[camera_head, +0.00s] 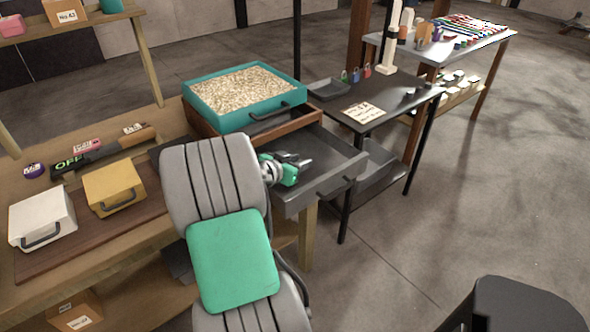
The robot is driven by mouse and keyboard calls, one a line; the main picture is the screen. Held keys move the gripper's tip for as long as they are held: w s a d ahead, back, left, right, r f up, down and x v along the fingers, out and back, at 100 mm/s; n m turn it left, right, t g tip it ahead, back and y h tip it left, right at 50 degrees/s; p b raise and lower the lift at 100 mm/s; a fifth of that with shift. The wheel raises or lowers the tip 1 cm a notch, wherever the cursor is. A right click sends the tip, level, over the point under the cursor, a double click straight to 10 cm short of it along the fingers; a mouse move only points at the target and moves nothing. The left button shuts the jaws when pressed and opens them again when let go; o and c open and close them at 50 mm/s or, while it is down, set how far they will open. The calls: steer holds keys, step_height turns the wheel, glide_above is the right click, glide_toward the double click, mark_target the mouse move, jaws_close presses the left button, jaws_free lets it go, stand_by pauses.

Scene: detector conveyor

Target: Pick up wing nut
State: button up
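I cannot make out a wing nut in this view. My gripper (300,163) is inside or just over an open grey drawer (335,160), near its left side. The drawer has a dark handle on its front. My gripper's fingers are small and partly turned away, so I cannot tell whether they are open, shut or holding something. My large grey and green arm hides part of the bench and the drawer's left end.
A teal tray of pale grains (190,100) sits above the drawer. A white box (42,212) and a yellow box (113,180) stand on the wooden bench at left. A black table (395,92) with several small items stands at right. Open floor lies at right.

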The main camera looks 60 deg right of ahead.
jaws_close()
stand_by(0.6)
